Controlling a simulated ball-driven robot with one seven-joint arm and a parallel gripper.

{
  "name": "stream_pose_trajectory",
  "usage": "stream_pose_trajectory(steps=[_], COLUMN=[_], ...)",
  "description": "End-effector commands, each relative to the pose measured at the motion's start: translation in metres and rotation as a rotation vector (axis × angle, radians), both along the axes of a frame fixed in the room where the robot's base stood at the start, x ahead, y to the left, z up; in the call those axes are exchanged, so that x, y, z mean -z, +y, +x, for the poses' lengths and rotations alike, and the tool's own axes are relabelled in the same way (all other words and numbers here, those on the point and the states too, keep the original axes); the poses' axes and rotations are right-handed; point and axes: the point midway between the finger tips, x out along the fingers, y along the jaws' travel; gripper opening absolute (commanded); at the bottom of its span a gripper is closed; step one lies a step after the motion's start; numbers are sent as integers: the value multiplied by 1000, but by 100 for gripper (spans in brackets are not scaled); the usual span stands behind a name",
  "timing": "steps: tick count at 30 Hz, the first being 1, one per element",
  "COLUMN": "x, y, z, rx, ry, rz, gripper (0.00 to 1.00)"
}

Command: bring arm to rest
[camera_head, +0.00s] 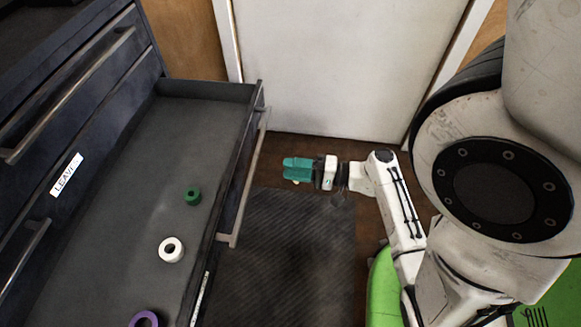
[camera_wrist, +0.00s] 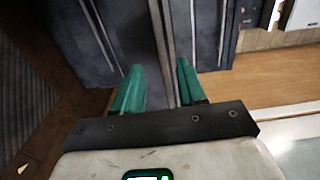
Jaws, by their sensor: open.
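My gripper (camera_head: 290,170) has teal fingers and a white wrist. My white arm reaches in from the lower right in the head view.
A dark cabinet has an open drawer (camera_head: 140,180) holding a green ring (camera_head: 192,188), a white ring (camera_head: 163,243) and a purple ring (camera_head: 135,319). A label (camera_head: 67,175) marks a cabinet front. A ribbed mat (camera_head: 290,260) covers the floor. A white door (camera_head: 340,70) stands behind.

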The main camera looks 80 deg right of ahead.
Motion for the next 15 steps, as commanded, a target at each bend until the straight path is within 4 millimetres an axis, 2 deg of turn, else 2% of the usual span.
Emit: stream_pose_trajectory(steps=[13,15], x=[0,4], y=[0,9], z=[0,7], rx=[0,-40], ry=[0,30], rz=[0,-13], gripper=[40,40])
